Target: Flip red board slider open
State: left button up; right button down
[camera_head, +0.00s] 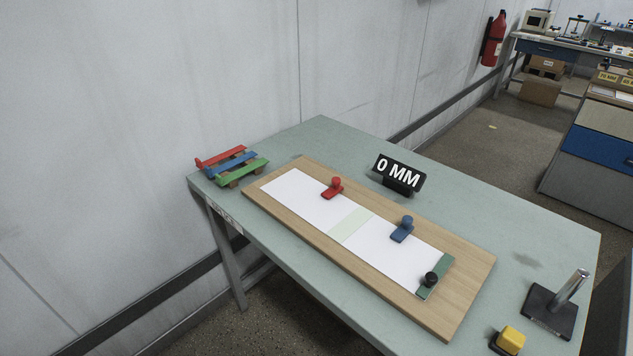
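A wooden board (460,301) lies on the green table, with a white sheet (293,199) on it. A red slider with a round knob (334,187) sits at the sheet's far long edge, left of the middle. A blue slider with a knob (403,229) sits on the same edge farther right. A black knob (431,279) stands by a dark green strip (437,271) at the sheet's right end. A pale green band (351,226) crosses the sheet between the red and blue sliders. Neither gripper shows in the head view.
A rack of red, blue and green bars (232,164) stands at the table's left corner. A black "0 MM" sign (398,175) stands behind the board. A yellow block (510,340) and a metal rod on a black base (550,308) are at the right. A wall runs along the back left.

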aim_at(328, 194)
jog(key=j+u, duration=0.25)
jog(key=j, duration=2.1)
jog(key=k, duration=0.1)
